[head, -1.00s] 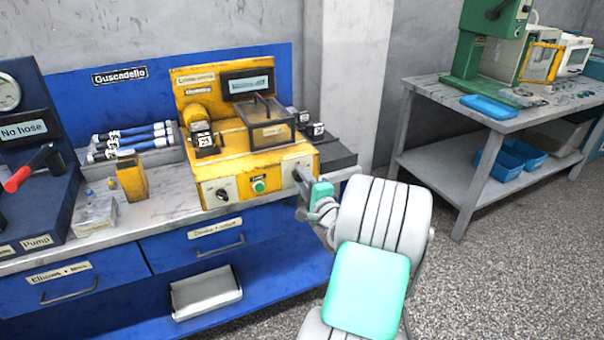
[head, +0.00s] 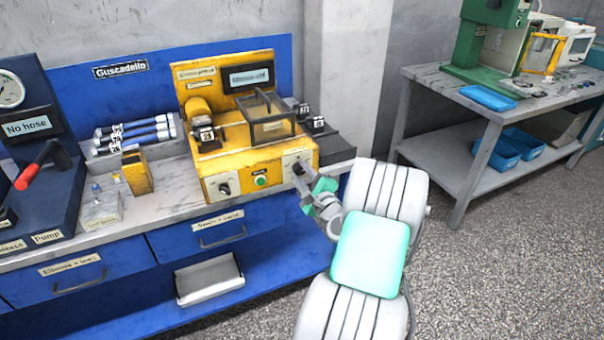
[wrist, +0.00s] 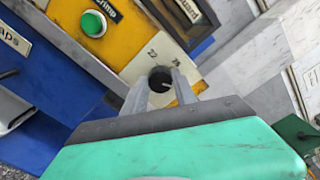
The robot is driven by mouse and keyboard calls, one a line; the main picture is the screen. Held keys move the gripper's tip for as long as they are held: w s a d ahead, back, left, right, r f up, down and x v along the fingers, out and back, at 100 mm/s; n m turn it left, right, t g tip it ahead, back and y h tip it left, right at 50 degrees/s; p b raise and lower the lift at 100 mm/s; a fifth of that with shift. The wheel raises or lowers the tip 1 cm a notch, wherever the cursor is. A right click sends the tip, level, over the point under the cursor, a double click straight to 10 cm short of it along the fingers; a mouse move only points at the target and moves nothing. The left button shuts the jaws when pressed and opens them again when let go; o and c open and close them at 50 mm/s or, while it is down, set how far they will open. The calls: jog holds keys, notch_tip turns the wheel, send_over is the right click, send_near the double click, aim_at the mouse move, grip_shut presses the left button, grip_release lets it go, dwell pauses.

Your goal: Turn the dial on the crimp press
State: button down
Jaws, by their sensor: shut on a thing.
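The yellow crimp press (head: 228,158) stands on the workbench. Its front has a green button (head: 262,181), a left dial (head: 223,186) on a pale plate and a right dial on another pale plate (head: 290,159). In the wrist view the dark round right dial (wrist: 160,79) sits between my fingertips, on a plate marked with numbers; the green button (wrist: 93,23) is to its upper left. My gripper (wrist: 161,88) is shut on this dial, one finger on each side. In the head view my gripper (head: 300,177) reaches the press front from the lower right and partly hides the dial.
A blue-backed pump panel (head: 40,190) with a red handle stands at the left. Blue drawers (head: 205,232) lie below the benchtop. A second table (head: 440,92) stands back right, with open floor before it.

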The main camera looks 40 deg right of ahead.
jog(key=c, duration=1)
grip_release()
jog(key=v, duration=0.7)
jog(key=shift+s+a, duration=0.2)
jog(key=shift+s, duration=0.15)
